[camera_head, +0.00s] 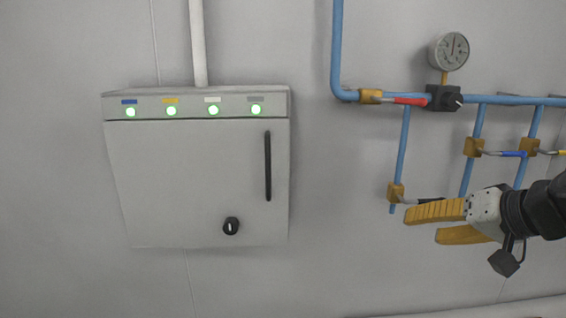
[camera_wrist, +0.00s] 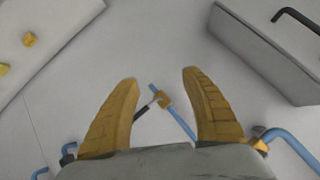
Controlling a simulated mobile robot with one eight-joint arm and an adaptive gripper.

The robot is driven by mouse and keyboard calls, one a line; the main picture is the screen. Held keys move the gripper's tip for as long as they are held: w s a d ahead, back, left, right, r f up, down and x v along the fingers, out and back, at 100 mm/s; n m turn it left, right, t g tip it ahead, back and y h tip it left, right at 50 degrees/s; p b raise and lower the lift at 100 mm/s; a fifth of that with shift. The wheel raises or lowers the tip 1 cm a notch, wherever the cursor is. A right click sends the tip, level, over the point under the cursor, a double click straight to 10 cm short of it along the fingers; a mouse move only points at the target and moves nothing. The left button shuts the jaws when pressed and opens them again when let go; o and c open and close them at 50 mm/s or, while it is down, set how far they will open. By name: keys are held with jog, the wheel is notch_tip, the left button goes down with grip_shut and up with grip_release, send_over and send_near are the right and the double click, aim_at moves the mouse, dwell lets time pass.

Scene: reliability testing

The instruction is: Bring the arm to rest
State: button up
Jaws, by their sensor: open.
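My gripper (camera_head: 422,225) is at the right of the head view, its yellow ribbed fingers pointing left. It is open and empty, in front of the wall by the lower blue pipes. In the wrist view the two fingers of my gripper (camera_wrist: 160,82) stand apart. A thin blue pipe with a brass valve (camera_wrist: 164,99) and a black handle shows between them, beyond the fingertips. I cannot tell how far the fingers are from the valve. Part of my arm runs out of the head view at the right edge.
A grey cabinet (camera_head: 195,185) with several lit green lamps, a black handle (camera_head: 268,166) and a black knob (camera_head: 231,226) hangs on the wall. Blue pipes (camera_head: 337,45) carry a gauge (camera_head: 449,51), a red-handled valve (camera_head: 390,98) and a blue-handled valve (camera_head: 495,151). Wall between cabinet and pipes is bare.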

jog(key=s+a+f+n+g+h+b, duration=0.1)
jog(key=s+a+f+b, duration=0.2)
jog(key=f+b, duration=0.4)
jog(key=s+a+f+n+h+b, duration=0.1)
jog(key=s+f+b, duration=0.4)
jog(key=f, duration=1.6)
jog(key=s+a+f+n+g+h+b, duration=0.1)
jog(key=s+a+f+b, duration=0.3)
jog(key=f+b, duration=0.6)
notch_tip(320, 180, down, 4)
jog(key=shift+s+a+f+g+h, duration=0.15)
jog(key=shift+a+f+g+h, duration=0.15)
jog(key=shift+h, duration=0.3)
jog(key=shift+r, duration=0.1)
